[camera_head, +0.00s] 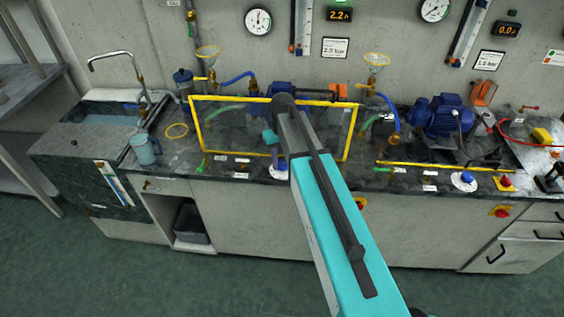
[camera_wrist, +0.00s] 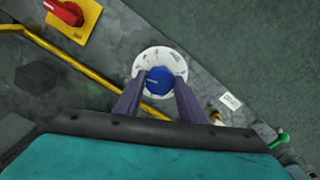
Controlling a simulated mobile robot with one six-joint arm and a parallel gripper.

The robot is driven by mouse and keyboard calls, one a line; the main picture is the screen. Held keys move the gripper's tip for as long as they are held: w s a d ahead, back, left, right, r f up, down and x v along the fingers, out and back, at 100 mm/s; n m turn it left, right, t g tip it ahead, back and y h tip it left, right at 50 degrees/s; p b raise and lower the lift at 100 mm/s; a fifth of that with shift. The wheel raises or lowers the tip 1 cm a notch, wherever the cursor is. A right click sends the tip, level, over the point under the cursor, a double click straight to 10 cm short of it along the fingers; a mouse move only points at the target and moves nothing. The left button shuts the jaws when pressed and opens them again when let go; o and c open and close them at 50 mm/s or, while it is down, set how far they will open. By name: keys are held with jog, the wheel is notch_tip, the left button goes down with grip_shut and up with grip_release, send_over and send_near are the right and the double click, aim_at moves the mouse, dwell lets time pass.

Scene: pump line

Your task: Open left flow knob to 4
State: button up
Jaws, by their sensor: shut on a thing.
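The left flow knob is a blue knob (camera_wrist: 158,80) on a round white dial (camera_wrist: 178,60), upper middle of the wrist view. My gripper (camera_wrist: 158,84) has one dark finger on each side of the knob and is shut on it. The dial's marks are small and I cannot read the knob's setting. In the head view, the white dial (camera_head: 280,175) shows at the bench's front edge below my gripper (camera_head: 277,160), and my arm hides part of it. A similar blue knob (camera_head: 466,177) on a white dial stands farther right.
A yellow-framed clear guard (camera_head: 197,128) stands behind the left knob. A red switch on a yellow plate (camera_wrist: 75,17) is nearby in the wrist view, with a label (camera_wrist: 231,101) on the other side. A blue pump (camera_head: 441,115) and a sink (camera_head: 95,120) stand farther off.

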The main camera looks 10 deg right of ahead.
aim_at(283, 163)
jog(key=n, duration=0.4)
jog(key=shift+w+n, duration=0.1)
jog(key=shift+n, duration=0.3)
dwell(0.4)
jog(key=o, duration=1)
jog(key=shift+o, duration=0.2)
jog(key=shift+r+b, duration=0.2)
jog(key=shift+b, duration=0.15)
notch_tip(283, 163, up, 14)
jog(key=b, duration=0.2)
jog(key=shift+f+b, duration=0.25)
jog(key=shift+b, duration=0.15)
